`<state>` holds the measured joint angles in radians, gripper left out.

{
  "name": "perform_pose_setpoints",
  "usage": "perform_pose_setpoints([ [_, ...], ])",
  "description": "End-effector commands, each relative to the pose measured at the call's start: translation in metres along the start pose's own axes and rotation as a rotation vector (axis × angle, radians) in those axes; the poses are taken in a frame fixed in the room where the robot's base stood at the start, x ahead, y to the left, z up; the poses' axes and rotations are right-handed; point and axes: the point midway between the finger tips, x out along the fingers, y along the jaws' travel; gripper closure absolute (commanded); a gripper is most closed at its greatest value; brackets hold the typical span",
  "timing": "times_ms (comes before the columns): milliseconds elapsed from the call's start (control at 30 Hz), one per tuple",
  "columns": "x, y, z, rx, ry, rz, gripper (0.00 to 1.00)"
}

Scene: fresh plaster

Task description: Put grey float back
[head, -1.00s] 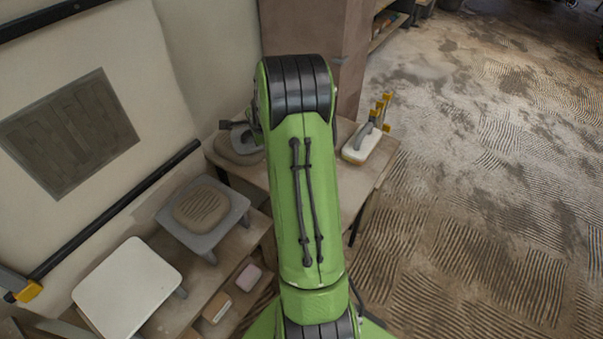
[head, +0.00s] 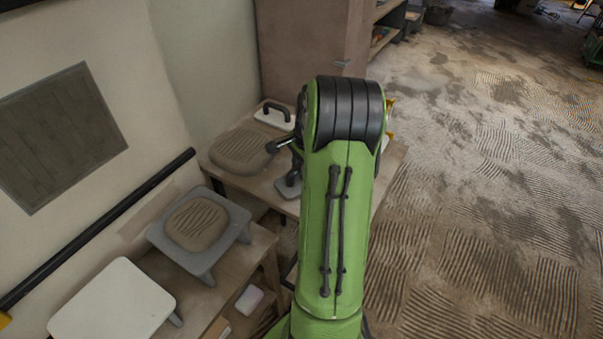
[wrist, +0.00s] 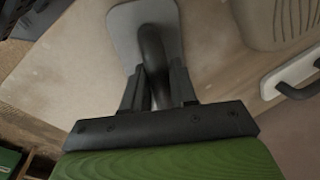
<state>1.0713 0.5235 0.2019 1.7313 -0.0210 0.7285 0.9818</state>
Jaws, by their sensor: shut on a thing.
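The grey float (head: 288,188) is in my gripper (head: 284,146), over or at the near part of the far wooden table. In the wrist view, its pale grey plate (wrist: 122,32) lies ahead of the fingers. My gripper (wrist: 158,88) is shut on its dark handle there. I cannot tell whether the plate touches the table. My green arm covers the table's right part.
A white float (head: 272,114) with a black handle lies behind a tan plaster patch (head: 238,150) on the far table. A grey stand (head: 240,222) bears another patch. A white-topped stand (head: 105,300) is nearer. Yellow tips (head: 391,103) show beside my arm.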

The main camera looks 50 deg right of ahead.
Motion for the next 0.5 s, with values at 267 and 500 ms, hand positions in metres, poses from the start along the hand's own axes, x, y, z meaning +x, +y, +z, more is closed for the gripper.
perform_pose_setpoints([
  [267,0.0027,0.0002,0.0,0.0,0.001,-0.001,0.61],
  [500,0.0023,0.0,0.0001,0.0,0.001,-0.002,0.47],
])
